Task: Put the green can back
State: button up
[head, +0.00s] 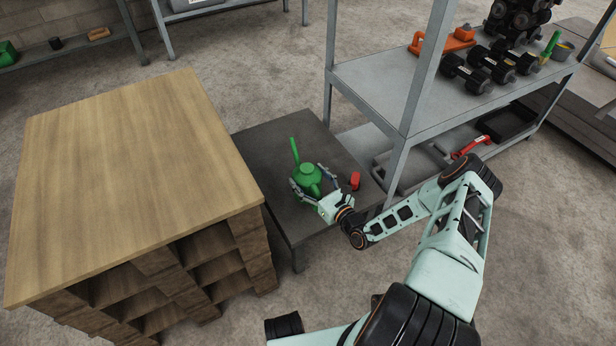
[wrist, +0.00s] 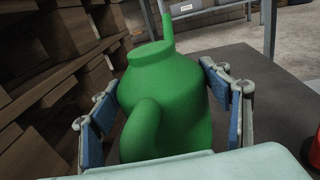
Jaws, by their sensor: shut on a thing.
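The green can (head: 309,178) is a watering-type can with a long thin spout and a looped handle. It is over the low dark table (head: 262,140) in the head view. My gripper (head: 313,187) is shut on the can's body from the near side. In the wrist view the can (wrist: 165,95) is upright between the two blue-padded fingers, with its handle toward me and its spout rising at the back. Its base is hidden, so I cannot tell whether it touches the table.
A small red object (head: 355,181) stands on the low table just right of my gripper. A metal shelf (head: 390,90) with dumbbells (head: 467,75) stands to the right. Open floor lies behind the table.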

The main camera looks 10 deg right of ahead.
dwell(0.3)
jog(key=shift+f+b, duration=0.55)
jog(key=shift+f, duration=0.05)
jog(key=shift+f, duration=0.15)
jog(key=shift+f+b, duration=0.45)
jog(key=shift+f, duration=0.05)
jog(key=shift+f, duration=0.15)
dwell(0.5)
jog(key=o, duration=2.2)
jog(key=shift+f, duration=0.15)
jog(key=shift+c, duration=0.2)
